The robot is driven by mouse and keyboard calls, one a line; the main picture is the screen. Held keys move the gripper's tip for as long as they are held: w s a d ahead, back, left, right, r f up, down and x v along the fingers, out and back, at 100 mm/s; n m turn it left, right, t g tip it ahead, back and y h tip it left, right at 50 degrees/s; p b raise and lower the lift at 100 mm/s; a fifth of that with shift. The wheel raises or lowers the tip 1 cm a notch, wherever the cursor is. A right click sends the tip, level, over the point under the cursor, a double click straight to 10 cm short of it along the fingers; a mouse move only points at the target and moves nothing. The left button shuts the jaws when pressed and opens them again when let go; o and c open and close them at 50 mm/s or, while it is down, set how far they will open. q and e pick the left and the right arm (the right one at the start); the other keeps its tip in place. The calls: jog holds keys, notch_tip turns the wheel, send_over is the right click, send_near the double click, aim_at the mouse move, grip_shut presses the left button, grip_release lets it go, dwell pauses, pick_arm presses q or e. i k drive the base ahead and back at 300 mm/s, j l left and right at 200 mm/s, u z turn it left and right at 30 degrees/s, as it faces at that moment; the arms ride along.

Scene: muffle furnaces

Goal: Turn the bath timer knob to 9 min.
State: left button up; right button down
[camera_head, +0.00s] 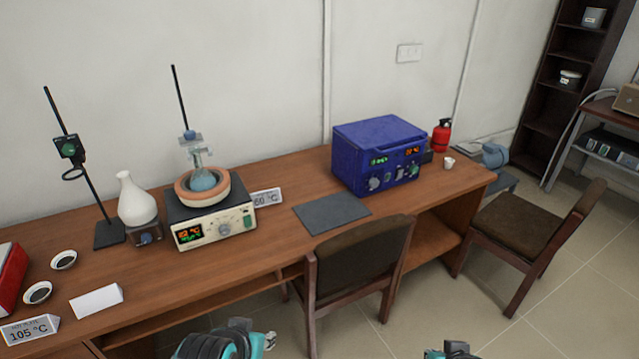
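A blue box-shaped unit (378,152) stands on the right half of the wooden desk. Its front panel has green and orange displays and several knobs (387,178); their markings are too small to read. A beige heater (213,223) with a round bowl bath (202,188) on top stands left of it, with a front knob (224,229) and an orange and green display. I cannot tell which knob is the bath timer. My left gripper (226,341) and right gripper (450,350) show only partly at the bottom edge, well apart from both units. Their fingers are not clear.
A dark mat (332,213) lies between the units. A white flask (135,201), two stands and small dishes occupy the desk's left. A chair (355,270) stands against the front edge, below the blue unit. A red extinguisher (441,136) stands beyond it.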

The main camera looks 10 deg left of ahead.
aim_at(373, 182)
jog(key=u, duration=0.45)
jog(key=i+l+u, duration=0.1)
jog(key=u, duration=0.35)
jog(key=l+u, duration=0.1)
jog(key=u, duration=0.35)
jog(key=l+u, duration=0.1)
jog(key=u, duration=0.35)
jog(key=l+u, duration=0.1)
jog(key=u, duration=0.35)
jog(key=l, duration=0.5)
jog(key=k+l, duration=0.15)
jog(key=l, duration=0.9)
jog(key=k+l, duration=0.15)
jog(key=l, duration=0.35)
jog(key=l+u, duration=0.1)
jog(key=l, duration=0.45)
jog(key=k+l, duration=0.15)
jog(key=l, duration=0.85)
jog(key=k+l, duration=0.15)
jog(key=l, duration=0.4)
